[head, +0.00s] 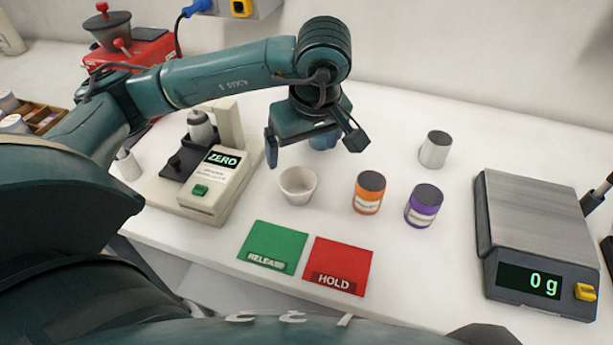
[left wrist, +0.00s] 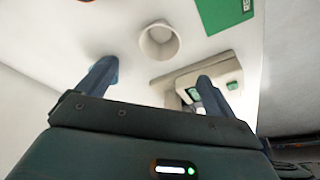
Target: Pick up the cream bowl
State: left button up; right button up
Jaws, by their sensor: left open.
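The cream bowl (head: 298,185) stands upright on the white table, in front of the ZERO device's right side, and looks empty. My left gripper (head: 316,155) is open and empty. It hangs above the table, behind and above the bowl in the head view, and is apart from it. In the left wrist view the bowl (left wrist: 159,41) shows beyond the two spread fingers (left wrist: 152,80), near the top middle. My right gripper is not in view.
An orange-labelled jar (head: 368,193), a purple-labelled jar (head: 424,206) and a white jar (head: 435,149) stand right of the bowl. A blue item (head: 324,140) is partly hidden behind my gripper. Green (head: 273,247) and red (head: 337,266) mats lie in front. A scale (head: 535,235) stands right.

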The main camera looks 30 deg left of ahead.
pick_arm(q)
send_near(296, 191)
jog(key=shift+p+x, duration=1.05)
jog(key=shift+x, duration=1.7)
jog(key=shift+a, duration=0.1)
jog(key=shift+r, duration=0.1)
jog(key=c, duration=1)
